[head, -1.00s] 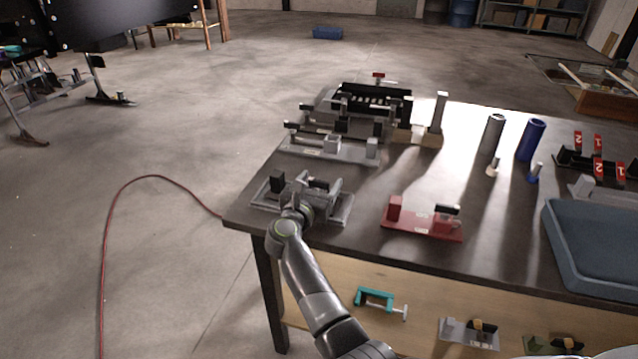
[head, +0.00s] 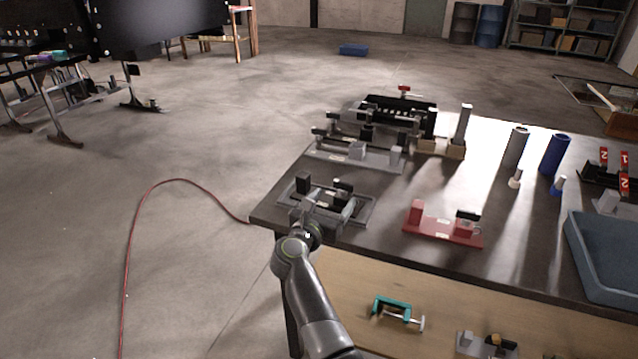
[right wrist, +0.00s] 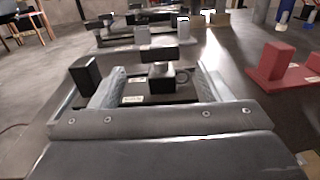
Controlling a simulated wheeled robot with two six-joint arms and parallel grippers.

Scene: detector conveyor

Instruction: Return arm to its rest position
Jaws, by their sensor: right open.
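My right gripper (head: 325,207) is open at the table's near left corner. It is over or beside the near edge of a grey fixture (head: 366,216) with a black block and a dark clamp on it. In the right wrist view, its two fingers (right wrist: 158,85) stand apart. The fixture's black block (right wrist: 86,72) and dark clamp piece (right wrist: 160,76) show beyond and between them. Nothing is seen held. Whether a finger touches the fixture cannot be told. My left gripper is in neither view.
The dark table (head: 385,258) carries a red fixture (head: 440,230) right of the gripper, more grey fixtures (head: 350,158) behind, and a blue tray (head: 600,285) far right. A teal clamp (head: 392,308) lies below the table's front edge. Open floor with a red cable (head: 133,240) is at left.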

